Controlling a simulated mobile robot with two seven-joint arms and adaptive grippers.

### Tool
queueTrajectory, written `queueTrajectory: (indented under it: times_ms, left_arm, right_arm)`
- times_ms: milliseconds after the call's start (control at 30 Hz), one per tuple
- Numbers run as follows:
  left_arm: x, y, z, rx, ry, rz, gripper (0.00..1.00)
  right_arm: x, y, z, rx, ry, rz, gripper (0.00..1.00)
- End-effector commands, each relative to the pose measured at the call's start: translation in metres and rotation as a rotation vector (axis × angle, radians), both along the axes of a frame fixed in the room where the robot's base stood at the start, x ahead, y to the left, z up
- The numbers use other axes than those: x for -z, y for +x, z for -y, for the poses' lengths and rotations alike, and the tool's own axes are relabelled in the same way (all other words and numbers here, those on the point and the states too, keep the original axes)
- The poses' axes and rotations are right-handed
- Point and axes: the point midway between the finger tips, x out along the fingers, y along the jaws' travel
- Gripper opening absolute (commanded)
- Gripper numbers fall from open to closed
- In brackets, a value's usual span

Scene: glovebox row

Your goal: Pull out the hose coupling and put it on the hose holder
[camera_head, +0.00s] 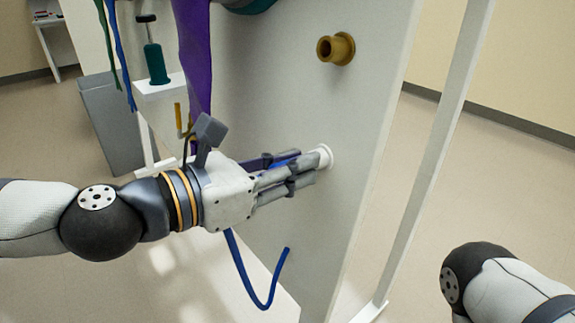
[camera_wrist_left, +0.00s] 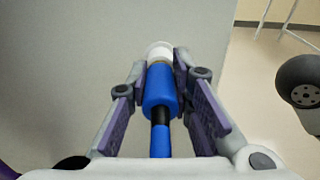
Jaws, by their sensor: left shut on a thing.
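The blue hose coupling (camera_wrist_left: 160,88) lies between the purple-padded fingers of my left gripper (camera_wrist_left: 167,100) in the left wrist view. In the head view the left gripper (camera_head: 290,173) is shut on it close to the panel, and its fingers hide most of the coupling. The coupling's front end meets a white round port (camera_head: 325,156), which also shows in the wrist view (camera_wrist_left: 159,53). Whether it is fully seated I cannot tell. A blue hose (camera_head: 262,295) hangs in a loop below the gripper. A brass flanged stub (camera_head: 336,48) sits higher on the panel; whether it is the hose holder is unclear. My right gripper is out of view.
The pale upright panel (camera_head: 370,80) fills the middle, with a white frame post (camera_head: 440,150) to its right. Purple, blue and green strips hang at upper left. A grey bin (camera_head: 110,125) and a green bottle-like item (camera_head: 155,62) stand behind. Floor at right is clear.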

Motion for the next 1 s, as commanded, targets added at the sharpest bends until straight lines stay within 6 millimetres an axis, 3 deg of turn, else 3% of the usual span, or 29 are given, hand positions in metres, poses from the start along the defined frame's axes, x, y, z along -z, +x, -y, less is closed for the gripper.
queueTrajectory:
  times_ms: [167,200,300,633,1000]
  left_arm:
    - [0.0,0.002,0.003,0.001,-0.001,0.0,0.0]
    - [0.0,0.002,0.003,0.001,-0.001,0.0,0.25]
    - [0.0,0.002,0.003,0.001,-0.001,0.0,0.44]
    - [0.0,-0.001,-0.002,-0.001,0.0,-0.001,0.44]
    - [-0.011,-0.039,-0.054,-0.001,-0.001,0.001,0.44]
  right_arm:
    - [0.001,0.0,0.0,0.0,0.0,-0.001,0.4]
    - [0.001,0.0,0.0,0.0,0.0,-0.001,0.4]
    - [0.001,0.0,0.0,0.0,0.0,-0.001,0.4]
    - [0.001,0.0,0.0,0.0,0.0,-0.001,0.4]
    - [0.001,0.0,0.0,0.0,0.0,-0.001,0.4]
